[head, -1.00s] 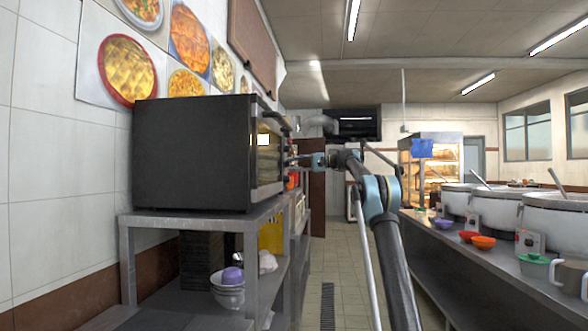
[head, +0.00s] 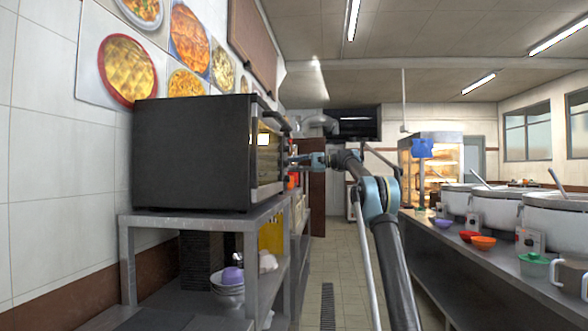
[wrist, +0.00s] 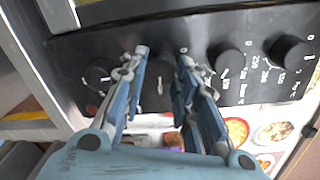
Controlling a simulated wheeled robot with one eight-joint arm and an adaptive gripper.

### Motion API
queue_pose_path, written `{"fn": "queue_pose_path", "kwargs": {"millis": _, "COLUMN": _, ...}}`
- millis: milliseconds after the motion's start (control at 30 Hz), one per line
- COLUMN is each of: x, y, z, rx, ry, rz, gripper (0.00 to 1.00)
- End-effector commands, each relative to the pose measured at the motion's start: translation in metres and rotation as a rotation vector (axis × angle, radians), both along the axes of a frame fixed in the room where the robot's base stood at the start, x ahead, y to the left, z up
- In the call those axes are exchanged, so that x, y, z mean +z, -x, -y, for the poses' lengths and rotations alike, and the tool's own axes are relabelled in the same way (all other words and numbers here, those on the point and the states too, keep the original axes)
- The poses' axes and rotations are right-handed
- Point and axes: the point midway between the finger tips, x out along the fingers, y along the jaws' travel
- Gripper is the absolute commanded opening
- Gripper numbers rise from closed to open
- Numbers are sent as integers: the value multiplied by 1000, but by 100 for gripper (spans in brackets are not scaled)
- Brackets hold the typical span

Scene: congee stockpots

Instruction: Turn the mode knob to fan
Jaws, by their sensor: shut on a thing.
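The oven (head: 190,155), a dark box with a glass front, stands on a metal shelf at the left in the head view. Its black control panel (wrist: 270,22) fills the upper wrist view, with a row of round black knobs. My gripper (wrist: 162,57) is at this panel, its two blue-grey fingers on either side of one knob (wrist: 160,74), shut on it. That knob is partly hidden and dim, so its setting is unclear. To its right are two free knobs (wrist: 228,60) and (wrist: 289,50); another (wrist: 98,74) lies left of the fingers. Mode markings are not readable.
The metal shelf (head: 200,226) under the oven holds bowls (head: 228,283). A counter (head: 470,265) with large pots (head: 497,209) runs along the right. The tiled aisle (head: 350,270) between is clear.

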Motion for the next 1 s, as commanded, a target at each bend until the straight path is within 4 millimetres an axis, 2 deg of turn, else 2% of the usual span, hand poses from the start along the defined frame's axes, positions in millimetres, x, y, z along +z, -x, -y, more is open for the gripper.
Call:
{"fn": "queue_pose_path", "kwargs": {"millis": 33, "x": -1, "y": -2, "z": 2, "rx": -6, "ry": 0, "rz": 0, "gripper": 4}}
{"fn": "queue_pose_path", "kwargs": {"millis": 67, "x": -1, "y": -2, "z": 2, "rx": -6, "ry": 0, "rz": 0, "gripper": 30}}
{"fn": "queue_pose_path", "kwargs": {"millis": 133, "x": -1, "y": -2, "z": 1, "rx": -5, "ry": 0, "rz": 0, "gripper": 46}}
{"fn": "queue_pose_path", "kwargs": {"millis": 167, "x": -1, "y": -2, "z": 1, "rx": -4, "ry": 1, "rz": 1, "gripper": 48}}
{"fn": "queue_pose_path", "kwargs": {"millis": 467, "x": 0, "y": 0, "z": 1, "rx": -1, "ry": 0, "rz": 1, "gripper": 48}}
{"fn": "queue_pose_path", "kwargs": {"millis": 600, "x": 0, "y": 0, "z": 7, "rx": -2, "ry": 1, "rz": 1, "gripper": 48}}
{"fn": "queue_pose_path", "kwargs": {"millis": 767, "x": 1, "y": 0, "z": 30, "rx": -3, "ry": 0, "rz": 1, "gripper": 48}}
{"fn": "queue_pose_path", "kwargs": {"millis": 1000, "x": 3, "y": 0, "z": 77, "rx": -4, "ry": 1, "rz": 0, "gripper": 48}}
